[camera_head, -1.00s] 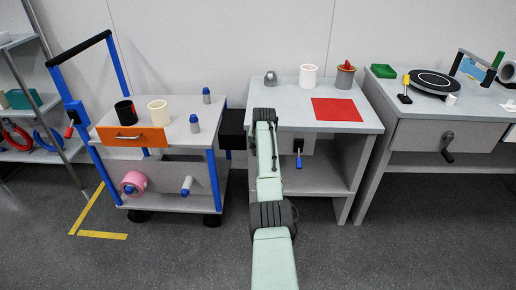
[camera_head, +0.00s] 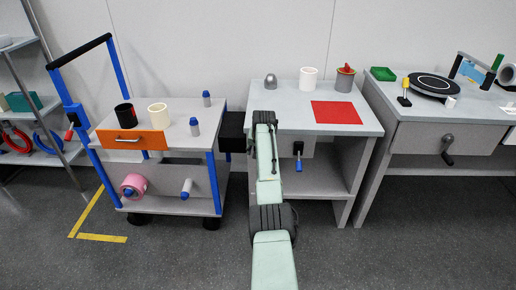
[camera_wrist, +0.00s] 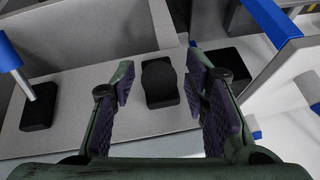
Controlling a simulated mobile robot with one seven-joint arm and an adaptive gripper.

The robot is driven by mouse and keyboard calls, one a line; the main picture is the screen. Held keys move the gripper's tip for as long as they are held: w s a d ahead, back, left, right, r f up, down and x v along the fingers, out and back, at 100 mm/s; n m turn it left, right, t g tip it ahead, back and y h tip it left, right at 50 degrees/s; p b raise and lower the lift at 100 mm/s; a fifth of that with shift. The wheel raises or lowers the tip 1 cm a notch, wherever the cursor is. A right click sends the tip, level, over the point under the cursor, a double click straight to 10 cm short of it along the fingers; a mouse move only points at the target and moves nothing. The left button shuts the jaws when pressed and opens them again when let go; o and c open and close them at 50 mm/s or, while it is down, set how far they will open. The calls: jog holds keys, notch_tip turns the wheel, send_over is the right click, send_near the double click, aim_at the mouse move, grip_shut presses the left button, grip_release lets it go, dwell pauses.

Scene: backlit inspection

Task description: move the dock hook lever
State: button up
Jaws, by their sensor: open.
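A lever with a blue grip (camera_head: 298,163) hangs from a dark mount on the front panel of the middle table. In the wrist view a blue-ended lever (camera_wrist: 12,58) stands out from a black plate (camera_wrist: 38,108) at the left. A second black plate with a round black knob (camera_wrist: 159,82) shows between and beyond my fingers; I cannot tell which of these is the dock hook lever. My gripper (camera_wrist: 163,66) is open and empty, its fingers apart on either side of that knob in the picture. In the head view my arm hides the gripper and that plate.
The trolley (camera_head: 185,142) with blue posts stands close on the left, and a black box (camera_head: 231,131) fills part of the gap to the middle table (camera_head: 270,93). A blue post (camera_wrist: 268,20) and black block (camera_wrist: 222,68) are at the wrist view's right.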

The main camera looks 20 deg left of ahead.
jog(key=v, duration=1.2)
